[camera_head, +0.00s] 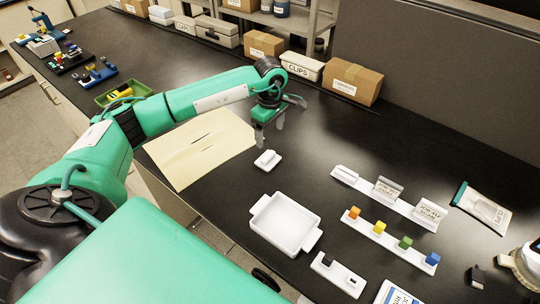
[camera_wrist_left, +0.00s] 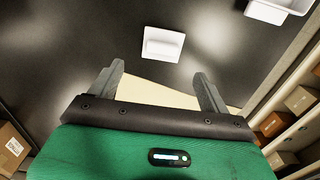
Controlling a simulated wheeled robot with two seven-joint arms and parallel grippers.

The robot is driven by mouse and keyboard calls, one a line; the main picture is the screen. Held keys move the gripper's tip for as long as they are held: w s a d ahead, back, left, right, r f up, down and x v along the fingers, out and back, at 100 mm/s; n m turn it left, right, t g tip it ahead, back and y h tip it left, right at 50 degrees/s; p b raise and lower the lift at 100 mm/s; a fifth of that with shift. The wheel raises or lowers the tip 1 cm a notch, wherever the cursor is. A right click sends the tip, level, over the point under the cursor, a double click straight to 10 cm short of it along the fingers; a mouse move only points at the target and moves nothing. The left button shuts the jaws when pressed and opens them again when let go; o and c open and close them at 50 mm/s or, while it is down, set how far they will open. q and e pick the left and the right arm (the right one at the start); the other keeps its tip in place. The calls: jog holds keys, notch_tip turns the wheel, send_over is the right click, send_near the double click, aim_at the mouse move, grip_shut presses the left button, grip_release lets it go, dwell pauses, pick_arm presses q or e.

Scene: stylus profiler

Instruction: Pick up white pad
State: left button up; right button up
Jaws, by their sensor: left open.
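The white pad (camera_head: 267,159) is a small white block with a raised ridge, lying on the black bench near the beige sheet. It also shows in the left wrist view (camera_wrist_left: 163,43), beyond the fingertips and roughly centred between them. My left gripper (camera_head: 279,122) is open and empty, above the bench and behind the pad in the head view. In the left wrist view its two grey fingers (camera_wrist_left: 160,80) stand wide apart, not touching the pad. My right gripper is in neither view.
A white tray (camera_head: 283,247) with side handles stands in front of the pad. A white strip with coloured blocks (camera_head: 378,233) and a strip with labelled holders (camera_head: 357,184) lie to the right. The beige sheet (camera_head: 190,155) lies left. Cardboard boxes (camera_head: 351,82) line the back.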

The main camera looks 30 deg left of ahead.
aim_at(268, 155)
pick_arm(q)
notch_tip(268, 155, down, 4)
jog(key=shift+p, duration=0.55)
jog(key=shift+w+f, duration=0.1)
jog(key=shift+f, duration=0.2)
jog(key=shift+s+a+f+p, duration=0.1)
jog(key=shift+s+f+p, duration=0.2)
jog(key=shift+f+p, duration=0.65)
notch_tip(268, 155, down, 3)
jog(key=shift+a+r+p, duration=0.1)
jog(key=shift+p, duration=0.8)
jog(key=shift+f, duration=0.3)
jog(key=c, duration=1.1)
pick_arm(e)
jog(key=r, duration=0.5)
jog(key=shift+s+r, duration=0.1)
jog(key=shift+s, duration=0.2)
